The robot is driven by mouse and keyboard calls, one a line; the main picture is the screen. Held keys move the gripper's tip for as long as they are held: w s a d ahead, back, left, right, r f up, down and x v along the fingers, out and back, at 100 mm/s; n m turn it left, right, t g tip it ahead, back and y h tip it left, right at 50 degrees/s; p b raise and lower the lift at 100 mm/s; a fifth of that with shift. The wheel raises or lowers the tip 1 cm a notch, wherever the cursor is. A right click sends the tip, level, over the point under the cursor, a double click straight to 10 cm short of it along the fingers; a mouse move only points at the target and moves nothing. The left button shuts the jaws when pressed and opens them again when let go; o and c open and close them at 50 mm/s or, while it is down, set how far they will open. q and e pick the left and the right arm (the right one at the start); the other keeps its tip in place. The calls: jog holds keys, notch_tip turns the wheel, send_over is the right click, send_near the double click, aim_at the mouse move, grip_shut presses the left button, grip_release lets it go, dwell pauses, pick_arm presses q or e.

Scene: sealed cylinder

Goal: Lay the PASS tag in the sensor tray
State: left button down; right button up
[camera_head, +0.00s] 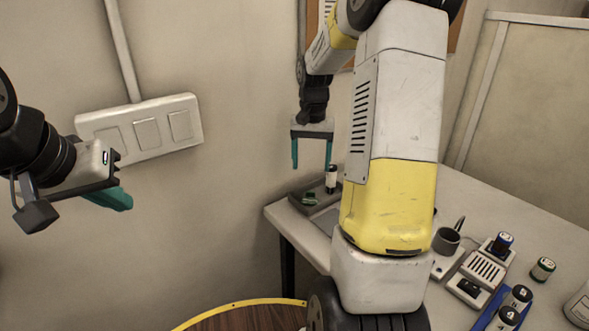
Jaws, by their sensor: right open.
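No PASS lettering is readable, so I cannot tell which thing is the PASS tag. A small green piece (309,198) lies in a dark tray (297,206) at the table's left corner; whether this is the sensor tray is unclear. A black and white cylinder (331,179) stands at that tray's far right side. My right gripper (311,167) points down above the tray, open and empty, its teal fingers apart. My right arm hides part of the table. My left gripper (121,200) is at the far left, away from the table; its finger gap is not visible.
On the table (490,210) at right are a dark mug (446,240), a slotted grey device (483,268), a blue-topped cylinder (502,244), a green-topped cylinder (543,268) and a blue rack (491,313) with cylinders. The table's back right is clear. A switch panel (147,132) is on the wall.

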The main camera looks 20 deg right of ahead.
jog(key=s+a+r+n+t, duration=0.25)
jog(key=s+a+r, duration=0.35)
jog(key=s+r, duration=0.3)
jog(key=s+a+r+n+t+y, duration=0.1)
jog(key=s+a+t, duration=0.1)
jog(key=s, duration=0.4)
jog(key=s+a+r+n+t+y, duration=0.1)
jog(key=s+a+r+n, duration=0.1)
jog(key=s+a, duration=0.2)
jog(key=s, duration=0.3)
jog(key=shift+s+a+r+t, duration=0.15)
jog(key=shift+a+r+t, duration=0.1)
jog(key=shift+t, duration=0.1)
